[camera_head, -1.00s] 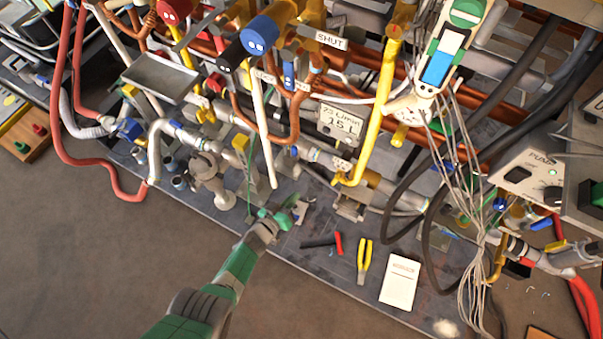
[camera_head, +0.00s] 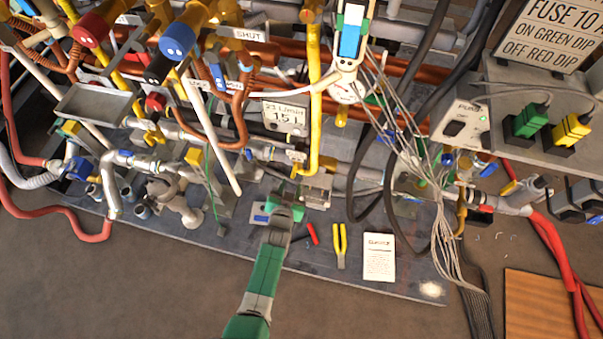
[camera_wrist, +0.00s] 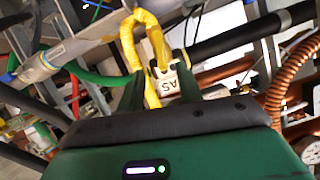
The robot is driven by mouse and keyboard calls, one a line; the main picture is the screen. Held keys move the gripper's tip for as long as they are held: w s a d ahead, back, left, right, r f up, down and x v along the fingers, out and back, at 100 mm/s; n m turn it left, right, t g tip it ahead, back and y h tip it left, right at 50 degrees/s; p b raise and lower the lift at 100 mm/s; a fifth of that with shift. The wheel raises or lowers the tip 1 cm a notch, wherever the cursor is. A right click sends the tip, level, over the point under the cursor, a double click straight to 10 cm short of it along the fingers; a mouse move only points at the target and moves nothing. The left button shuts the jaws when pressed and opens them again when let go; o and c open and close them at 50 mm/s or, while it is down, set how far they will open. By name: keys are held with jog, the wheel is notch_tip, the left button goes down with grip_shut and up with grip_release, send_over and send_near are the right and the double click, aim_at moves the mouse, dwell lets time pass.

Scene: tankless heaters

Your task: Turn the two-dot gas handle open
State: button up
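My gripper (camera_head: 287,197) is low at the front of the pipework, just below the lower end of a yellow pipe (camera_head: 316,90) in the head view. In the wrist view my gripper's two fingers (camera_wrist: 160,88) are apart. A bent yellow pipe (camera_wrist: 147,22) and a white tag (camera_wrist: 167,86) with letters like "AS" show between and beyond them; contact cannot be told. A blue-ended handle (camera_head: 178,40) with two pale dots is at the upper left of the head view, far from my gripper. I cannot tell whether it is the gas handle.
A "SHUT" sign (camera_head: 249,34), a red-ended handle (camera_head: 90,28) and a litre display (camera_head: 286,114) are among dense pipes. Pliers (camera_head: 341,245) and a white booklet (camera_head: 379,257) lie on the board near my gripper. Loose grey wires (camera_head: 440,225) hang at the right. The front floor is clear.

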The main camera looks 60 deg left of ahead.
aim_at(294, 175)
jog(key=b+x, duration=0.6)
jog(key=shift+a+f, duration=0.3)
jog(key=shift+f, duration=0.1)
jog(key=shift+w+a, duration=0.45)
jog(key=shift+a, duration=0.05)
grip_shut()
